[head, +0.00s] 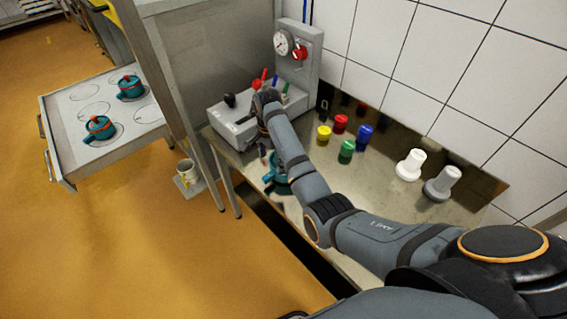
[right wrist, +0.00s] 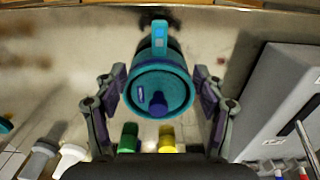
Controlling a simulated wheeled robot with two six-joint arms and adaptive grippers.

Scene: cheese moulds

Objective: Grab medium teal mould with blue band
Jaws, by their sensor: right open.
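A teal mould (right wrist: 160,88) with a blue knob and a light-blue mark on its handle is in the middle of the right wrist view. My right gripper (right wrist: 161,78) is open, with one finger on each side of the mould; I cannot tell whether they touch it. In the head view the mould (head: 281,187) stands on the metal counter, partly hidden by my right arm. My right gripper (head: 264,152) also shows there, beside the mould and partly hidden. Two other teal moulds, with orange-red bands, sit in the drawer: one nearer (head: 99,128), one farther (head: 130,88). My left gripper is not in view.
A grey press with a gauge (head: 284,43) stands behind my right arm. Yellow (head: 324,134), red (head: 340,123), green (head: 346,151) and blue (head: 364,134) pieces, a white piece (head: 410,165) and a grey piece (head: 442,184) stand on the counter. A mug (head: 187,172) is left of the counter.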

